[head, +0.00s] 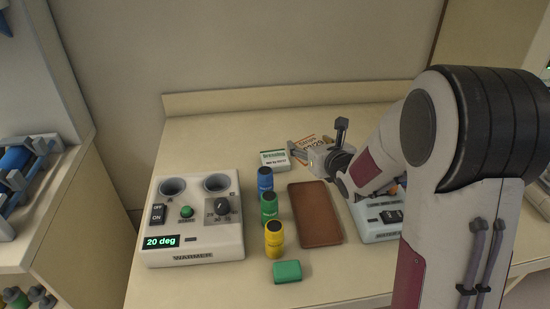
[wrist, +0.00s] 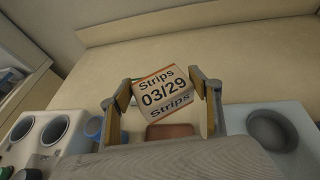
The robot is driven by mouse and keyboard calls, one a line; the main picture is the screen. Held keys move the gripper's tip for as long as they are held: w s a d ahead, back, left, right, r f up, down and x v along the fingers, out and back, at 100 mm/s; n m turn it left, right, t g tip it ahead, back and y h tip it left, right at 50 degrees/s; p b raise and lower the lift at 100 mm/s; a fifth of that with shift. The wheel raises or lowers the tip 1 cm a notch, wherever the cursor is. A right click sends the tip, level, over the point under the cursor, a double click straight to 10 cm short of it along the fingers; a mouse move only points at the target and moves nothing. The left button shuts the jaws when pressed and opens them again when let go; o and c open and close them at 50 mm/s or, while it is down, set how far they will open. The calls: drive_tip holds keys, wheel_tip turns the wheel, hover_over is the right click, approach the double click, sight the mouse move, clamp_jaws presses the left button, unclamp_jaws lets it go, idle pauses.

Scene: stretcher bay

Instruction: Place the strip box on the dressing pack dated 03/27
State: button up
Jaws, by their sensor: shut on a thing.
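The strip box (wrist: 164,88) is white with orange edges and reads "Strips 03/29" in the wrist view. My gripper (wrist: 160,92) is shut on it, with one finger at each side. In the head view the box (head: 307,142) shows at the tip of my gripper (head: 309,149), near the back of the table. A white and green dressing pack (head: 274,160) lies just left of my gripper; its printed date is too small to read. In the wrist view only a green edge shows behind the left finger.
A warmer (head: 192,248) reading "20 deg" stands at left. Blue (head: 265,178), green (head: 269,206) and yellow (head: 274,238) bottles stand beside a brown case (head: 316,214). A green block (head: 287,271) lies in front. A white device (head: 381,222) sits under my arm.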

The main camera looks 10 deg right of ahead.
drive_tip(key=w+a+r+n+g+y, duration=0.1)
drive_tip(key=w+a+r+n+y, duration=0.1)
drive_tip(key=w+a, duration=0.6)
drive_tip(key=shift+w+r+n+y, duration=0.3)
drive_tip(key=shift+w+n+y, duration=0.3)
drive_tip(key=shift+w+y, duration=0.25)
drive_tip(key=shift+a, duration=0.1)
hover_over(275, 158)
drive_tip(key=shift+f, duration=3.1)
drive_tip(key=shift+f, duration=1.9)
drive_tip(key=shift+f, duration=0.1)
drive_tip(key=o, duration=1.1)
